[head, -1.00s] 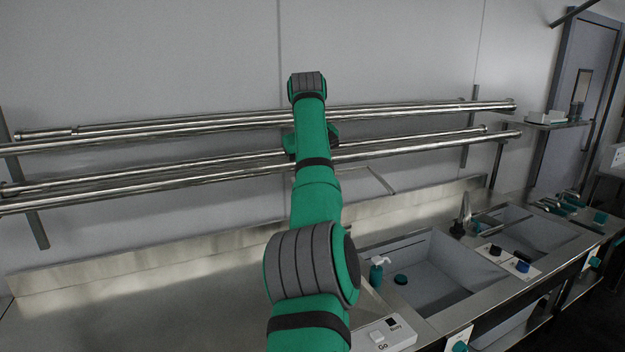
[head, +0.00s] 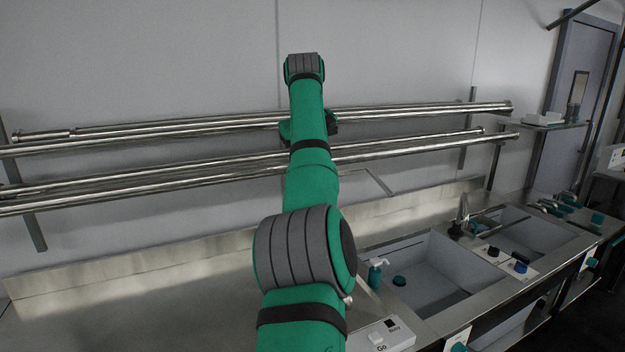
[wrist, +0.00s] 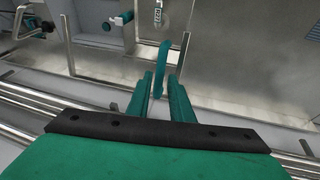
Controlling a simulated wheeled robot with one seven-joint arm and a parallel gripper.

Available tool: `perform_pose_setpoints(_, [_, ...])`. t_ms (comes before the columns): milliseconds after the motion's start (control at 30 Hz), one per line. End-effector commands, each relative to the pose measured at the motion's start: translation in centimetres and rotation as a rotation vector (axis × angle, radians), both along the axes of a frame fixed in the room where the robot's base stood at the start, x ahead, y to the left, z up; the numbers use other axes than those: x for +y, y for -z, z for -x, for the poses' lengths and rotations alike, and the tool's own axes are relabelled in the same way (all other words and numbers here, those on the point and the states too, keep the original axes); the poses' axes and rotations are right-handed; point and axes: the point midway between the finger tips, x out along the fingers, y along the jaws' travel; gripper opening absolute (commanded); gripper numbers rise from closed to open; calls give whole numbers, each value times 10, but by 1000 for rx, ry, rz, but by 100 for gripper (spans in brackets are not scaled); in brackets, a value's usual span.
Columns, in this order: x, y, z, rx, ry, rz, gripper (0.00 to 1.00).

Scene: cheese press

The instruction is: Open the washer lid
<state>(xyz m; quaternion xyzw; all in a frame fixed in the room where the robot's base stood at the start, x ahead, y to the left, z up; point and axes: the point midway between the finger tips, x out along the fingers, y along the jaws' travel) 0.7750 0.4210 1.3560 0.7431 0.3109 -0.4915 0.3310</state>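No washer lid is clearly recognizable. In the head view a thin bent metal bar (head: 381,183) sticks out to the right of my arm, below the rails; a similar bar frame (wrist: 72,55) shows in the wrist view. My gripper (wrist: 158,84) is in the wrist view, its two teal fingers apart. A curved teal strip (wrist: 161,62) shows between and beyond the fingertips; I cannot tell whether it touches them. A white panel marked Go and Ready (head: 387,336) is on the steel counter, partly beside my arm. My gripper is hidden in the head view.
Shiny metal rails (head: 170,180) run along the wall across the view, close to my arm. A steel counter (head: 130,290) lies below, largely bare at the left. A sink (head: 435,275) with a teal pump bottle (head: 375,272) is to the right.

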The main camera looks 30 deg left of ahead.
Motion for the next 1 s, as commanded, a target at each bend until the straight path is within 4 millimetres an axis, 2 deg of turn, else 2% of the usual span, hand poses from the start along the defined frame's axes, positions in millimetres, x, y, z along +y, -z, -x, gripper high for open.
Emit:
perform_pose_setpoints(100, [-3,-15,5,1,2,0,20])
perform_pose_setpoints(300, [-6,-25,8,1,3,0,20])
perform_pose_setpoints(767, [-11,-26,6,1,9,0,20])
perform_pose_setpoints(1000, [-8,-26,8,1,5,0,20])
